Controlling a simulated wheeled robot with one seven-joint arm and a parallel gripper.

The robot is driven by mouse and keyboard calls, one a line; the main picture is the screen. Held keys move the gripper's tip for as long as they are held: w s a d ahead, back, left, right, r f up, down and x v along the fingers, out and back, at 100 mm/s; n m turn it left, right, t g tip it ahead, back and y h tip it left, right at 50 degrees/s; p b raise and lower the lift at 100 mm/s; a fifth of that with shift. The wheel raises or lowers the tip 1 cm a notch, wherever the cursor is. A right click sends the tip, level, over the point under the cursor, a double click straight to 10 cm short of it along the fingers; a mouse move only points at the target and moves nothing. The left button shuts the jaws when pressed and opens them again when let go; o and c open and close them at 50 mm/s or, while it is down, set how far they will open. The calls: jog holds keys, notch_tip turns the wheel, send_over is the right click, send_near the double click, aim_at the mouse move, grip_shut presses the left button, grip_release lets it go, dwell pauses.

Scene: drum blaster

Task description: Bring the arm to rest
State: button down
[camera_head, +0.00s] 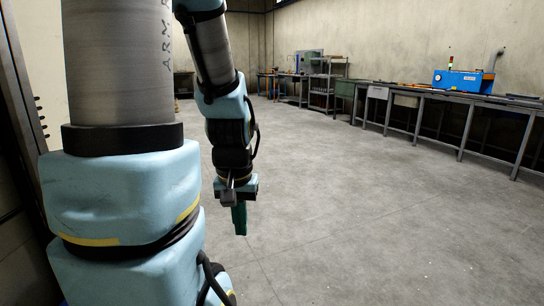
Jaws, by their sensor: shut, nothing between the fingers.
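My arm stands in the left part of the head view, with its last links hanging down. My gripper (240,222) points down at the end of the arm, over open floor. Its green fingers are together, with nothing seen between them. It touches nothing that I can see.
A long workbench (440,97) runs along the right wall, with a blue machine (462,81) on it. A metal shelf rack (322,88) and another table stand at the back. A dark frame (22,110) is close at the left edge. The concrete floor (350,220) is clear.

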notch_tip(320, 180, up, 18)
jog(key=p, duration=1.6)
jog(key=shift+r+p, duration=0.2)
jog(key=shift+p, duration=0.15)
